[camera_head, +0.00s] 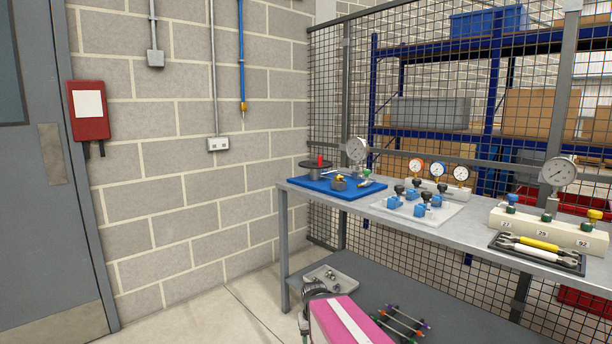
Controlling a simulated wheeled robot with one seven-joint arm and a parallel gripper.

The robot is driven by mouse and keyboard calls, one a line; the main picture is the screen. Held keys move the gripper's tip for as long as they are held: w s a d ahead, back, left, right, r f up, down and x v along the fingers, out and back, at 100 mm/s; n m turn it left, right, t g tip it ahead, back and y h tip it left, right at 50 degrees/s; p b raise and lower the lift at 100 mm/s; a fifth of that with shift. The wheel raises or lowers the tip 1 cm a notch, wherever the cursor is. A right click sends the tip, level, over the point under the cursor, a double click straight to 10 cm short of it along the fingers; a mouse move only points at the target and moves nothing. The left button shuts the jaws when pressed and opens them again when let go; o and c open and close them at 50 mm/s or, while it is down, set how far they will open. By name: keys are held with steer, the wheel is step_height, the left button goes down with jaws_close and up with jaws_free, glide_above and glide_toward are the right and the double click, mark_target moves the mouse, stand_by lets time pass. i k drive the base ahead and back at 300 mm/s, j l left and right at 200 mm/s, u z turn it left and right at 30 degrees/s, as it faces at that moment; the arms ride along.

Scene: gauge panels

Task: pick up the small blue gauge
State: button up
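Three small dial gauges stand in a row on a pale block on the metal workbench (350,209). The left one (416,167) has an orange-red rim. The middle one (438,170) has a rim whose colour is hard to tell at this size, perhaps blue. The right one (461,173) looks dark-rimmed. Several small blue valve-like fittings (421,210) with dark knobs sit on a white plate in front of them. My gripper is not in view.
A large gauge (558,171) stands on a numbered block at right; another (357,149) stands behind the blue mat (322,187). A tray with yellow and white tools (530,250) lies at the front right. A pink box-like thing (345,322) stands low in front. Wire mesh closes the back.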

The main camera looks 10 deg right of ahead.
mark_target(437, 170)
steer(key=z, duration=1.3)
